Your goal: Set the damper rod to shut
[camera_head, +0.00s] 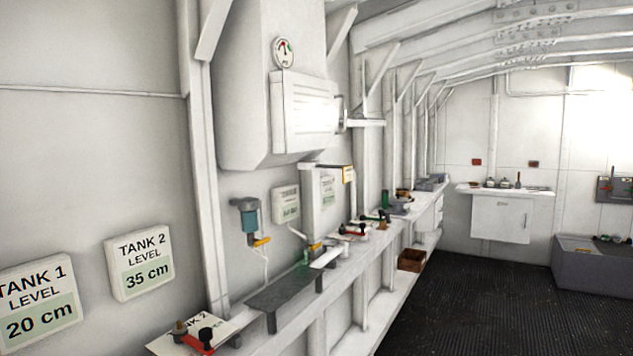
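I cannot make out a part labelled as the damper rod. A pale rod (365,122) sticks out to the right from beside a white ribbed box (304,113) on the left wall, with a round flange (341,114) near its left end. Whether this is the damper rod, and how it is set, I cannot tell. A round gauge (284,53) with a dark needle sits above the ribbed box. My gripper is not in view.
A long wall shelf (345,258) carries red-handled valves (193,343) and a dark plate (285,291). A brown box (411,260) sits on a lower ledge. The dark floor (460,310) is clear.

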